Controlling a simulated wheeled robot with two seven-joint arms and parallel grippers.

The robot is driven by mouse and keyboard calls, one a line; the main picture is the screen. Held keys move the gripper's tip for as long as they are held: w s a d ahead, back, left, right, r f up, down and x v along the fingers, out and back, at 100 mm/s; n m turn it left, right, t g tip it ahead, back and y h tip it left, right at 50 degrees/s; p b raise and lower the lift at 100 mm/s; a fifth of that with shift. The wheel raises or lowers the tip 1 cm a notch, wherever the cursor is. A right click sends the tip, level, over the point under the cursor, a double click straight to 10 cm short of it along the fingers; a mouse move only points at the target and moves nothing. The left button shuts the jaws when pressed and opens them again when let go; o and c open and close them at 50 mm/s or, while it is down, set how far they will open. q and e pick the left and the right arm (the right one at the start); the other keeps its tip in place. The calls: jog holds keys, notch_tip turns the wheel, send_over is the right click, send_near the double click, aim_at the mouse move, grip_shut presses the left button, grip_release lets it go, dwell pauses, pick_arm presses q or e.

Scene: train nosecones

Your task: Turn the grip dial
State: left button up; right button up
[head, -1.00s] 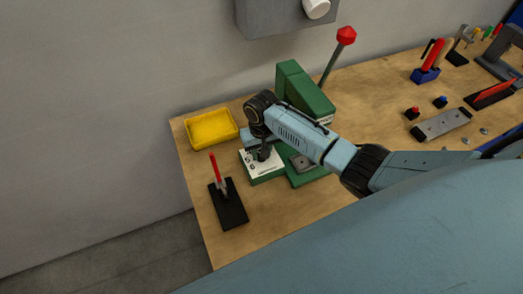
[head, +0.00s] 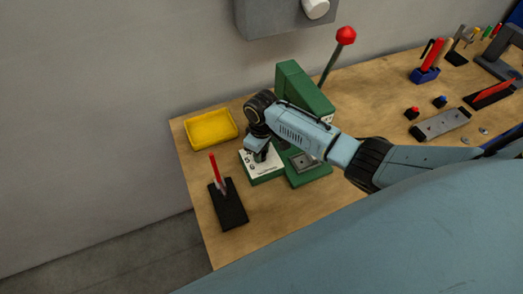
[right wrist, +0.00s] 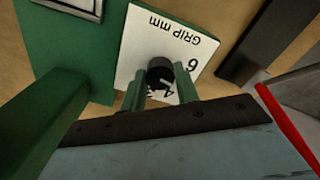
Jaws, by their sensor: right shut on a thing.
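The grip dial (right wrist: 160,73) is a small black knob with a white pointer line, on a white plate (right wrist: 186,32) printed "GRIP mm". The numbers 6 and 4 show on the plate; the pointer line lies near the 4, and other marks are hidden. My right gripper (right wrist: 160,84) is shut on the dial, one finger on each side. In the head view my right gripper (head: 259,155) is over the white plate (head: 272,163) on the green press (head: 303,90), and the dial is hidden there. My left gripper is not in view.
A yellow tray (head: 211,129) stands behind to the left, and a black block with a red-handled tool (head: 229,206) stands in front. The press lever has a red knob (head: 346,35). A grey plate (head: 441,124) and several tools lie to the right.

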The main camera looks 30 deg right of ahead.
dwell(0.5)
jog(key=o, duration=1)
jog(key=shift+c, duration=0.2)
jog(key=shift+r, duration=0.1)
notch_tip(320, 180, up, 13)
jog(key=shift+r, duration=0.15)
